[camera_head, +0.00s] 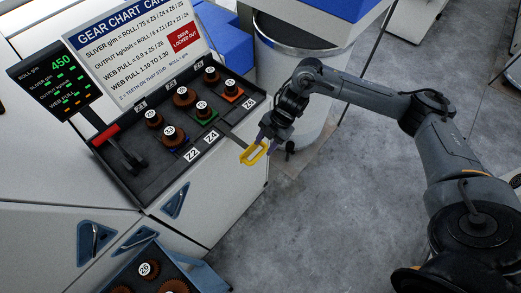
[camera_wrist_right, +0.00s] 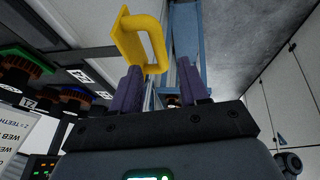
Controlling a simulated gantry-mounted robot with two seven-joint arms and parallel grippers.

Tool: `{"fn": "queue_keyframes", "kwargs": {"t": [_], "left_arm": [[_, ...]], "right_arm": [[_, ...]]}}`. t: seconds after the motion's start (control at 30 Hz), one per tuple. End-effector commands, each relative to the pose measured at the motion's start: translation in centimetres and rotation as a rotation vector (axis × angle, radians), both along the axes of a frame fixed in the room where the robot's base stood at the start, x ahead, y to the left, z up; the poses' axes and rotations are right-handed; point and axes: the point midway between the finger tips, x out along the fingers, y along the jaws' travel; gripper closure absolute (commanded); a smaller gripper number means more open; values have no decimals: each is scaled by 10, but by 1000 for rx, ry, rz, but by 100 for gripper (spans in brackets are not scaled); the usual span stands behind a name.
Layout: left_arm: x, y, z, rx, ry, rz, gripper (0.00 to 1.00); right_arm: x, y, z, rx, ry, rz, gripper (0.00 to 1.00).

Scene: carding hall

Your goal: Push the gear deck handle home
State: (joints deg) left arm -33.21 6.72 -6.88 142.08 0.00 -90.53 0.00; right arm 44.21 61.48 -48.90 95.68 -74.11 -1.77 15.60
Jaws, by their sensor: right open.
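The gear deck handle (camera_head: 254,153) is a yellow loop at the right front edge of the black gear deck (camera_head: 150,191), by the Z4 and Z6 labels. The deck bears several brown gears with numbered white caps, some on coloured bases. My right gripper (camera_head: 264,138) is right at the handle in the head view, with its fingers partly hidden. In the right wrist view my right gripper (camera_wrist_right: 159,68) is open, and the handle (camera_wrist_right: 155,40) shows just past the fingertips, nearer the left finger. I cannot tell whether they touch. My left gripper is not in view.
A gear chart sign (camera_head: 140,45) and a display (camera_head: 57,78) stand behind the deck. A red-tipped lever (camera_head: 106,135) is at its left. A grey drum (camera_head: 290,70) stands behind my right gripper. A blue-framed gear rack (camera_head: 190,266) is at the bottom.

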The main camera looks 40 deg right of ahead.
Motion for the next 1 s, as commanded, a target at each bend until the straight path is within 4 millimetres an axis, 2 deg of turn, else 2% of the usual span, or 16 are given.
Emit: {"fn": "queue_keyframes", "kwargs": {"t": [0.3, 0.73, 0.77, 1.0], "left_arm": [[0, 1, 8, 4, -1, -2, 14], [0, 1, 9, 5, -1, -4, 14], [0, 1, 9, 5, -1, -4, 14], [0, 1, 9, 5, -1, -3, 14]], "right_arm": [[5, 16, -35, 0, 2, -1, 56], [6, 19, -43, -1, 0, 0, 56], [6, 19, -43, -1, 0, 0, 57], [6, 19, -43, -1, 0, 0, 94]]}}
